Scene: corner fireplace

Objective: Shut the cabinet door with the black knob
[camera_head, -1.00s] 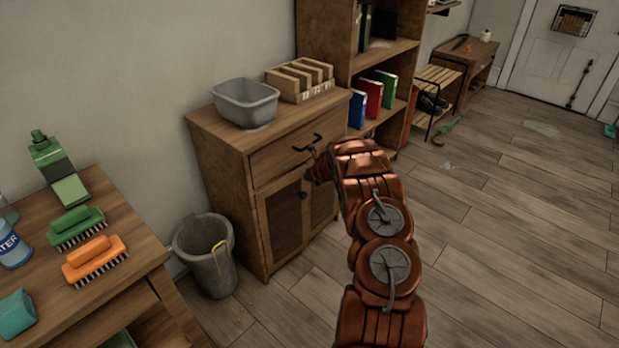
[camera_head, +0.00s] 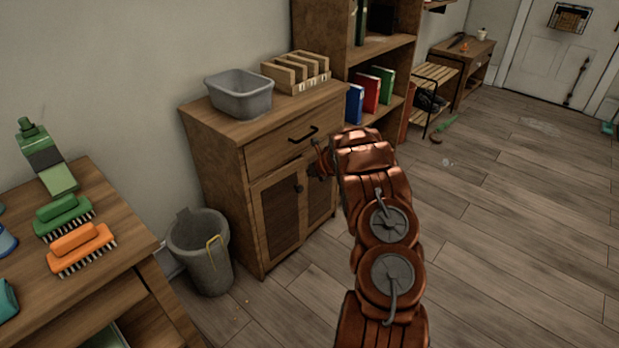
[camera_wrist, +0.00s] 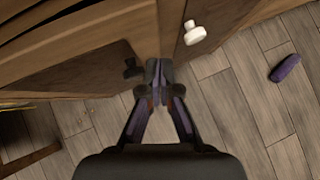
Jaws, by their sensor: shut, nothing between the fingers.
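The wooden cabinet (camera_head: 215,165) stands against the wall with a drawer above two doors. The left door (camera_head: 276,217) has a black knob (camera_head: 299,188) near its inner edge; this knob also shows in the wrist view (camera_wrist: 132,68). The left door looks nearly flush in the head view; I cannot tell whether a small gap remains. The right door (camera_wrist: 215,18) carries a white knob (camera_wrist: 195,33), hidden behind my arm in the head view. My gripper (camera_wrist: 156,70) is shut and empty, its tips close to the meeting edges of the doors, just right of the black knob. Contact is unclear.
A grey bin (camera_head: 203,255) stands left of the cabinet. A grey tub (camera_head: 238,96) and a wooden divided holder (camera_head: 296,72) sit on top. A table with brushes (camera_head: 80,248) is at the left. A purple object (camera_wrist: 287,68) lies on the floor. Floor at right is open.

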